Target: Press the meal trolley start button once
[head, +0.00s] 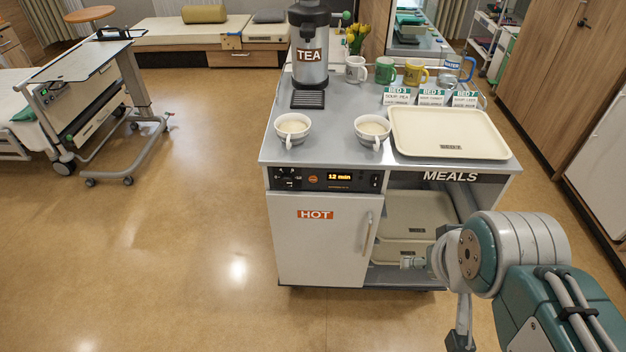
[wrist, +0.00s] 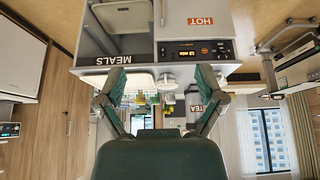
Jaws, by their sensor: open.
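The meal trolley (head: 345,165) stands ahead of me, with a dark control panel (head: 325,179) along its front edge above the white HOT door. The panel has an amber display (head: 340,177) reading "12 min", a small round orange button-like spot (head: 313,179) left of it and a switch (head: 375,181) at its right end. No start label is readable. The panel also shows upside down in the wrist view (wrist: 178,56). My gripper (wrist: 160,78) is open and empty, its two fingers wide apart, with the trolley beyond them. It appears apart from the panel.
Two filled cups (head: 293,129), a cream tray (head: 450,132), bed cards, mugs and a TEA urn (head: 311,60) stand on the trolley top. An open shelf with trays (head: 415,215) is beside the HOT door (head: 318,240).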

